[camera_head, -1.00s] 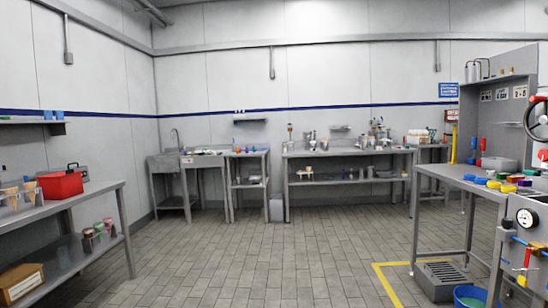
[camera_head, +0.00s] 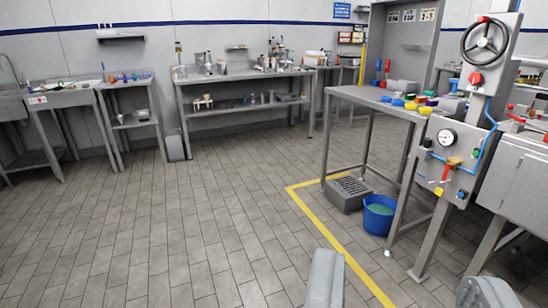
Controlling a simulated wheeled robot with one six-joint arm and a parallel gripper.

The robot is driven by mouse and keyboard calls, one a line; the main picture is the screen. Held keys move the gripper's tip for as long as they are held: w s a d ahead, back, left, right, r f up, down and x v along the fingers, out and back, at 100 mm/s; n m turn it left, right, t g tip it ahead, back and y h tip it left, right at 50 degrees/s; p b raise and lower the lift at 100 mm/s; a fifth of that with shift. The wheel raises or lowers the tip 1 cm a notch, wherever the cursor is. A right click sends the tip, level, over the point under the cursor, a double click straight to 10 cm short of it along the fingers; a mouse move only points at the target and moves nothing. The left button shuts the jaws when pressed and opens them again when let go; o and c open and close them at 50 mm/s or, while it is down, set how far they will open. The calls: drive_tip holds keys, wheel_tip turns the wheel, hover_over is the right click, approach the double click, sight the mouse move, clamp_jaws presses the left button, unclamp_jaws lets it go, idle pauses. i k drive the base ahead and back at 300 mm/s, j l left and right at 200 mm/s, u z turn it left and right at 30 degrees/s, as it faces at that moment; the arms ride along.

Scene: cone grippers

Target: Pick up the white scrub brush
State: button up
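I cannot make out a white scrub brush for certain. A small white object (camera_head: 387,253) lies on the floor just in front of a blue bucket (camera_head: 379,215); it is too small to identify. My gripper (camera_head: 405,265) shows at the bottom right as two grey fingers set wide apart.
A steel table (camera_head: 345,97) with colored items stands at right. Beside it is a gauge panel (camera_head: 452,150) with a valve wheel. A grey grated box (camera_head: 348,192) sits on the floor. Yellow tape (camera_head: 325,225) marks the floor; the left floor is clear.

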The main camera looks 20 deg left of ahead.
sight(43, 89)
drive_tip(key=i+j+u, duration=0.2)
drive_tip(key=j+u, duration=0.25)
drive_tip(key=i+j+u, duration=0.25)
drive_tip(key=u, duration=0.15)
drive_tip(key=i+j+u, duration=0.3)
drive_tip(key=u, duration=0.15)
drive_tip(key=i+j+u, duration=0.25)
drive_tip(key=u, duration=0.15)
drive_tip(key=i+u, duration=0.4)
drive_tip(key=i, duration=1.3)
drive_tip(key=i+z, duration=0.1)
drive_tip(key=i, duration=0.8)
drive_tip(key=i+j+z, duration=0.1)
drive_tip(key=i, duration=0.85)
drive_tip(key=i+j+z, duration=0.3)
drive_tip(key=i, duration=0.15)
drive_tip(key=i+j+z, duration=0.3)
drive_tip(key=i, duration=0.15)
drive_tip(key=i+l, duration=0.05)
drive_tip(key=l, duration=0.05)
